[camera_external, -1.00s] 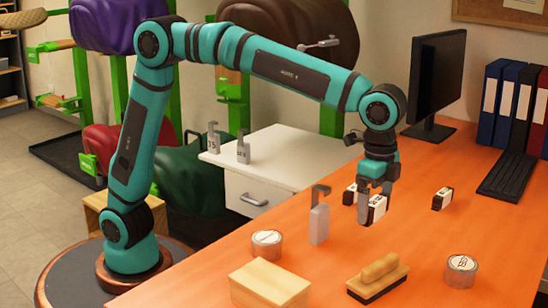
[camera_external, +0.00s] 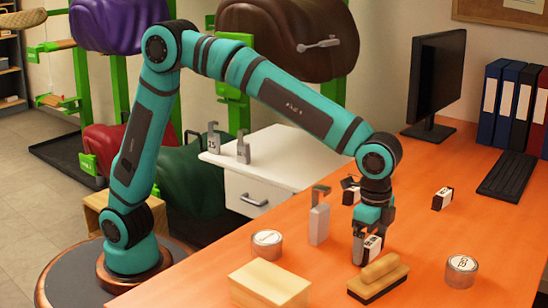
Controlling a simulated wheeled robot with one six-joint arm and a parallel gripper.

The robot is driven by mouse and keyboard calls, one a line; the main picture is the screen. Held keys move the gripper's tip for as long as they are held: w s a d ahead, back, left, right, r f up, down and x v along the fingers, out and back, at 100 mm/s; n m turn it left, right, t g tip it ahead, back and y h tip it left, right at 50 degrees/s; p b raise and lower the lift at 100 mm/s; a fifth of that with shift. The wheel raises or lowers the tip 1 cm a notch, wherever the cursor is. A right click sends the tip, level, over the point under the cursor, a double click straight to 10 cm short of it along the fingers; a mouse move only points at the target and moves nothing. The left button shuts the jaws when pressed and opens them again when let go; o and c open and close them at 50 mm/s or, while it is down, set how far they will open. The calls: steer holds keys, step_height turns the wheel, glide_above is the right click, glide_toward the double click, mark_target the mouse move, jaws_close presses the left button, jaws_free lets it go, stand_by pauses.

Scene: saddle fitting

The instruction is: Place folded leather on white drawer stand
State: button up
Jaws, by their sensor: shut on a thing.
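My gripper (camera_external: 367,240) is low over the front middle of the orange table, behind the wooden-handled brush. It is shut on a small dark piece with a white labelled face (camera_external: 373,243), perhaps folded leather. I cannot tell whether this piece touches the table. Two similar pieces lie farther back: one dark and white piece (camera_external: 442,198) to the right, and another (camera_external: 350,194) partly hidden behind my wrist. The white drawer stand (camera_external: 285,163) is beyond the table's left edge, with a grey drawer handle. Two grey hooked tags (camera_external: 213,140) (camera_external: 243,149) stand on its top.
A grey hooked tag (camera_external: 319,222) stands just left of my gripper. A brush (camera_external: 379,274), a wooden block (camera_external: 270,285) and two round tins (camera_external: 267,242) (camera_external: 462,270) are near the front. A monitor (camera_external: 437,80), keyboard (camera_external: 507,176) and binders are behind. The stand's top is clear right of its tags.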

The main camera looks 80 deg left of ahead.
mark_target(370, 241)
steer(key=o, duration=0.8)
steer(key=shift+f, duration=0.1)
step_height(370, 241, up, 12)
steer(key=shift+a+r, duration=0.1)
steer(key=shift+r, duration=0.1)
